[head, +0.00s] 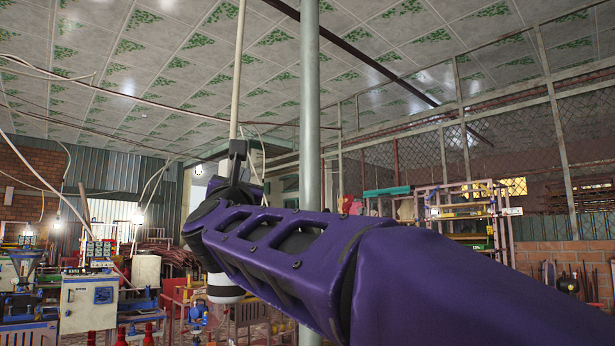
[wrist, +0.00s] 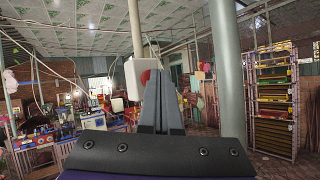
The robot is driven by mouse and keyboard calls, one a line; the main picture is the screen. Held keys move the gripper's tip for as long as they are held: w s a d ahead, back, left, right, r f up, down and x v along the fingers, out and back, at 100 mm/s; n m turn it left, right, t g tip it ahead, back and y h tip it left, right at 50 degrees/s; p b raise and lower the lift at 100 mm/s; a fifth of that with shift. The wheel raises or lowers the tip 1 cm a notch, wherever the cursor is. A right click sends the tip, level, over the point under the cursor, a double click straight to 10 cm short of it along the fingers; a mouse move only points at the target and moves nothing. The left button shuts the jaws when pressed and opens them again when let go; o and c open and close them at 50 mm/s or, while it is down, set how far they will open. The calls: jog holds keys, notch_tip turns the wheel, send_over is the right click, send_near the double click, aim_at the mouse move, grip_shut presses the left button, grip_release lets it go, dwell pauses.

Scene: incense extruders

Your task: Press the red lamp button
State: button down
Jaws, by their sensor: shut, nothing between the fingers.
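The red lamp button (wrist: 145,76) shows in the wrist view as a small red patch on a white box (wrist: 130,80). The box is at the lower end of a thin pale pole (wrist: 135,30). My gripper (wrist: 158,62) is shut and empty, pointing up and forward. Its fingers cover the right part of the button and box. I cannot tell whether the fingertips touch the button. In the head view my gripper (head: 238,148) stands above my purple arm, in line with the pale pole (head: 238,70). The button cannot be made out there.
A thick grey post (head: 310,110) stands close on the right of my gripper, also large in the wrist view (wrist: 228,75). A rack with coloured trays (wrist: 273,100) is further right. Machines (head: 88,300) stand at the left.

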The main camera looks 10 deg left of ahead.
jog(key=shift+w+a, duration=0.1)
jog(key=shift+a, duration=0.05)
dwell(0.3)
jog(key=shift+s+d, duration=0.25)
jog(key=shift+d, duration=0.1)
jog(key=s+d, duration=0.4)
jog(key=shift+d, duration=0.3)
jog(key=shift+s+r, duration=0.1)
jog(key=shift+r, duration=0.05)
jog(key=shift+a, duration=0.1)
